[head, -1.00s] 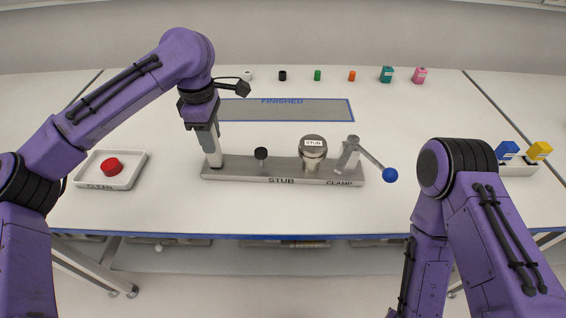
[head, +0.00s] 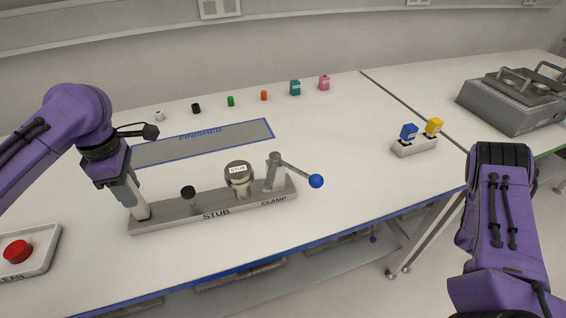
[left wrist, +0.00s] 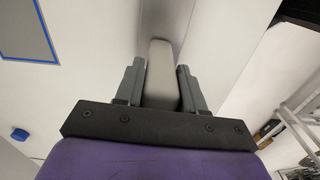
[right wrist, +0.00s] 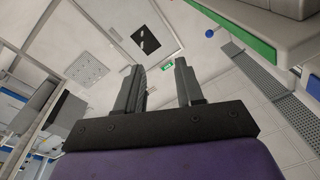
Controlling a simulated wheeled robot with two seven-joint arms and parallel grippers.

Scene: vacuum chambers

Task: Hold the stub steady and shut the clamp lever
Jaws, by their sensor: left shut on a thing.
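The metal stub (head: 238,178), a short cylinder labelled STUB, stands upright on a long grey base plate (head: 170,217). To its right is the clamp lever (head: 297,168), a thin arm with a blue ball end (head: 316,181) sticking out to the right of its post. My left gripper (head: 141,211) points down at the plate's left end, apart from the stub. In the left wrist view its fingers (left wrist: 160,66) are shut on a pale grey post (left wrist: 161,80). My right gripper (right wrist: 158,72) is open and empty in the right wrist view; the head view does not show its fingers.
A blue-edged FINISHED area (head: 200,143) lies behind. Blue and yellow blocks sit in a holder (head: 415,147) at the right.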

